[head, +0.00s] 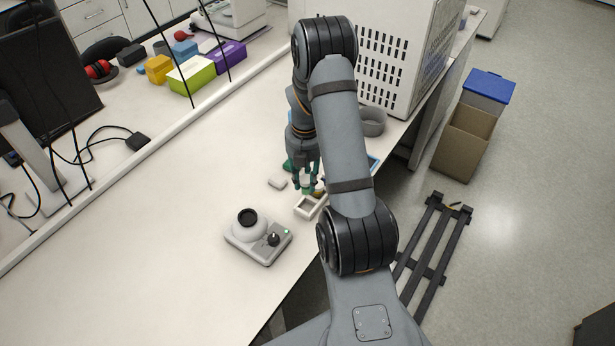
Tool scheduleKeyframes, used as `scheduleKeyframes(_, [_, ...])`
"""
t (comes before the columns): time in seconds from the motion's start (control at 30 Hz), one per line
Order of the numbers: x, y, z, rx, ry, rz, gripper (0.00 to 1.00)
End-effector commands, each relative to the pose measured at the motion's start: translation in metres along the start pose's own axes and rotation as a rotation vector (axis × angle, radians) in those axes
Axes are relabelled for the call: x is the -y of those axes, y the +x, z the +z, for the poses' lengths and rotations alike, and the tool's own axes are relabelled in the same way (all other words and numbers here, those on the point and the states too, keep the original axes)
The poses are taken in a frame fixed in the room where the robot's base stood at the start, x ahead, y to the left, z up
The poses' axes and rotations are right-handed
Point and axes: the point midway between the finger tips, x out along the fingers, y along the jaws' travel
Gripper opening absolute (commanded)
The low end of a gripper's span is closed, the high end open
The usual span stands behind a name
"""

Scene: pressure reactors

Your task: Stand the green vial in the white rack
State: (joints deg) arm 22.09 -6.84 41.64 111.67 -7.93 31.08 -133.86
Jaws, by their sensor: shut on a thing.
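My gripper (307,188) points down over the bench and is shut on the green vial (307,191). Only a small green part of the vial shows between the fingertips. The white rack (299,212), a small open-topped frame, stands on the bench just below and in front of the fingertips in the picture. The vial's lower end is hard to make out, and I cannot tell whether it touches the rack. My arm hides part of the area right of the rack.
A white and grey device with a black knob (258,238) stands left of the rack. A grey round bowl (372,122) and a large slotted white cabinet (410,60) stand behind.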

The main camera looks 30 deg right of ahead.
Motion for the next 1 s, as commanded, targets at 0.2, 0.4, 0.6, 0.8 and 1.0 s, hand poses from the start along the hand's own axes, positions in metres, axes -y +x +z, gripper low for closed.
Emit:
scheduleKeyframes(0.2, [0.004, 0.014, 0.004, 0.000, -0.117, 0.001, 0.00])
scheduleKeyframes(0.4, [0.004, 0.027, 0.004, 0.000, -0.122, 0.001, 0.00])
scheduleKeyframes(0.6, [0.003, 0.044, 0.004, 0.001, -0.120, 0.002, 0.00])
scheduleKeyframes(0.8, [0.003, 0.051, 0.004, 0.001, -0.119, 0.002, 0.00])
scheduleKeyframes(1.0, [0.003, 0.050, 0.004, 0.001, -0.119, 0.002, 0.00])
